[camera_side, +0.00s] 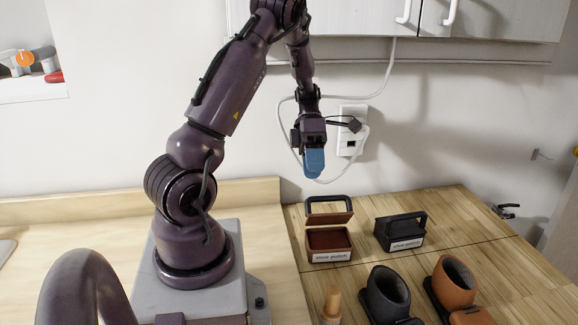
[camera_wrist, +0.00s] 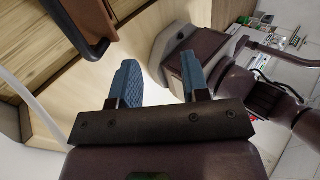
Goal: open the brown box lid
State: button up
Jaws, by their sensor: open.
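The brown box (camera_side: 328,241), labelled "shoe polish", stands on the wooden counter. Its lid (camera_side: 329,218) is raised and tilted up at the back, with a dark handle (camera_side: 328,199) on top, and the box's inside shows. My gripper (camera_side: 314,172) is in the air above and behind the lid, apart from it, with blue fingers pointing down. In the wrist view my gripper (camera_wrist: 161,75) has its two fingers spread with nothing between them. A brown panel with a dark bar (camera_wrist: 82,32), seemingly the lid and its handle, shows at the upper left there.
A black box (camera_side: 400,232) with a handle stands shut to the right of the brown box. A black cup-shaped holder (camera_side: 387,291), a brown one (camera_side: 455,280) and a wooden peg-like piece (camera_side: 332,303) stand in front. A wall socket (camera_side: 351,130) with a white cable is behind.

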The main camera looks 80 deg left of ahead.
jog(key=s+d+r, duration=0.3)
jog(key=s+d, duration=0.2)
jog(key=s, duration=0.1)
jog(key=shift+s+d+r, duration=0.25)
jog(key=shift+s, duration=0.05)
